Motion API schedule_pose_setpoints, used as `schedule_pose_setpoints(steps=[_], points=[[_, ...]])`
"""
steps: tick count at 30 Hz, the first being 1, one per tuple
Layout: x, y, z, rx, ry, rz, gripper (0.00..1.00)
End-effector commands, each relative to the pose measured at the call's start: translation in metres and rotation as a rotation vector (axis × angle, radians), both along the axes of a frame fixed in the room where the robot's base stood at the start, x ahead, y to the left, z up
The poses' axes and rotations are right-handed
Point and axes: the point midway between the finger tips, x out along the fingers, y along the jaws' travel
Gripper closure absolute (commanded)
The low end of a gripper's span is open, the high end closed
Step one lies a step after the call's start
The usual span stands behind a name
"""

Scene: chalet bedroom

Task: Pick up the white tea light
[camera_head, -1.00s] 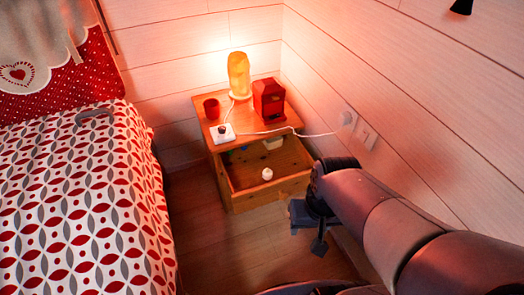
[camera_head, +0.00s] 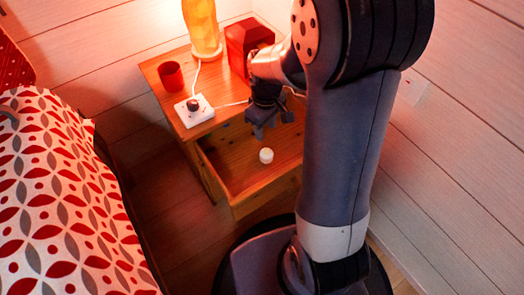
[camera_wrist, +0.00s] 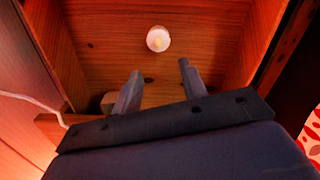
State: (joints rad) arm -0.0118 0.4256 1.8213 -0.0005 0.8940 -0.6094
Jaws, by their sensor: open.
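The white tea light (camera_head: 266,155) is a small round white candle on the wooden floor of the open drawer (camera_head: 238,208). In the wrist view the tea light (camera_wrist: 158,38) shows from above, past the tips of my gripper (camera_wrist: 160,78). My gripper (camera_head: 268,128) is over the back part of the drawer in the head view. Its two fingers are apart with nothing between them. The tea light is apart from the fingers. How high the fingers are above the drawer floor is hard to tell.
The nightstand top (camera_head: 160,72) holds a red cup (camera_head: 171,75), a white socket block (camera_head: 194,110), a glowing yellow lamp (camera_head: 201,28) and a red box (camera_head: 247,43). A white cable (camera_wrist: 35,100) runs near my gripper. The bed (camera_head: 60,200) stands at left.

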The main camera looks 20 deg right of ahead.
Motion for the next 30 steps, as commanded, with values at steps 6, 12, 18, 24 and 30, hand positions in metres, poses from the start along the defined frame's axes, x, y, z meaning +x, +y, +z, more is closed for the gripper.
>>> schedule_pose_setpoints(steps=[6, 12, 18, 24, 30], points=[[-0.001, 0.0, -0.039, 0.001, 0.004, -0.001, 0.59], [-0.001, -0.001, -0.05, 0.0, 0.001, -0.003, 0.59], [-0.001, -0.002, -0.069, 0.0, 0.003, -0.004, 0.59], [-0.001, -0.004, -0.097, 0.0, 0.003, -0.004, 0.59], [0.0, -0.004, -0.1, 0.001, 0.001, -0.003, 0.59]])
